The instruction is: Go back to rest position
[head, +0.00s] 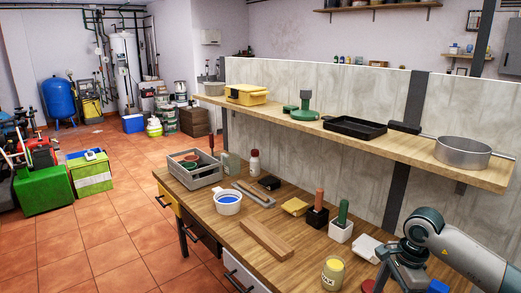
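My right arm comes in from the lower right, and my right gripper (385,277) is low over the workbench's near right part. Its fingertips are small and partly hidden, so I cannot tell whether it is open or shut. My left gripper is not in view. A tin with yellow contents (332,275) stands upright on the workbench (205,207), left of the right gripper and apart from it.
A wooden shelf (405,153) runs above the bench, with a black tray (354,128) and a metal pan (462,152). A grey crate (194,170), a wooden block (267,239) and two small pots with upright handles (341,230) stand on the bench.

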